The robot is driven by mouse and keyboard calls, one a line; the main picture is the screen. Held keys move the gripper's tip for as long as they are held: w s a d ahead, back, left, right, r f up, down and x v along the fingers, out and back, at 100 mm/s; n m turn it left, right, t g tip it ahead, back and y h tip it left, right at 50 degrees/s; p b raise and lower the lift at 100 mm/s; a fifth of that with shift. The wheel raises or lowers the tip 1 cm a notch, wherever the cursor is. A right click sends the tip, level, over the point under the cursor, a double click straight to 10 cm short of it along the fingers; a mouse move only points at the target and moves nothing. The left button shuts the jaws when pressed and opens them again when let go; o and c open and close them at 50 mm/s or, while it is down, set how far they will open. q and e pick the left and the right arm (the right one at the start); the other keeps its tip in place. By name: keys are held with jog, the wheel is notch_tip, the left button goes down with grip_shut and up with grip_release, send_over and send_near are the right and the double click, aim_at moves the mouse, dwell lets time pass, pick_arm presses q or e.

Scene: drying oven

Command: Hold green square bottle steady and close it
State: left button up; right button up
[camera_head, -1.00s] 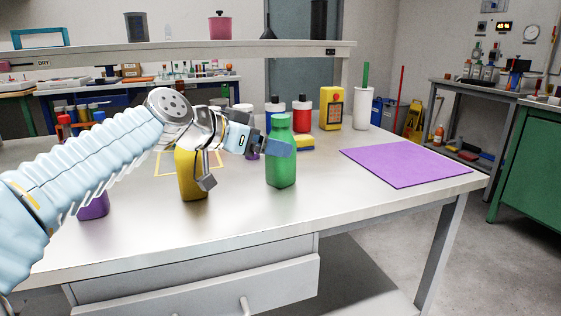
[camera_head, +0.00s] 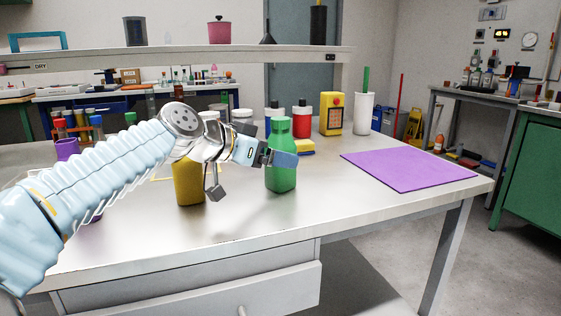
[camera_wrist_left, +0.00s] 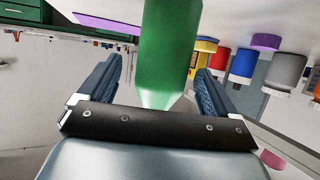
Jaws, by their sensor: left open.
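The green square bottle (camera_head: 281,180) stands upright near the middle of the table. Its rounded green top (camera_head: 282,123) shows in the head view, but I cannot tell whether that is a cap. My left gripper (camera_head: 278,157) reaches it from the left, with its fingers around the upper body. In the left wrist view the green bottle (camera_wrist_left: 168,45) is between the two fingers of my left gripper (camera_wrist_left: 156,85), with a gap on each side. The gripper is open. My right gripper is in neither view.
A yellow bottle (camera_head: 187,185) stands close under my left wrist. Behind the green bottle are a red bottle (camera_head: 302,120), a yellow box (camera_head: 332,114) and a white cylinder (camera_head: 364,113). A flat purple mat (camera_head: 407,170) lies at the right. The table's front is clear.

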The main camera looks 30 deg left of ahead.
pick_arm(q)
jog(key=x, duration=0.5)
jog(key=shift+a+f, duration=0.1)
jog(key=shift+f, duration=0.05)
dwell(0.3)
jog(key=c, duration=1.1)
notch_tip(320, 180, up, 10)
jog(key=p, duration=0.3)
jog(key=shift+c, duration=0.2)
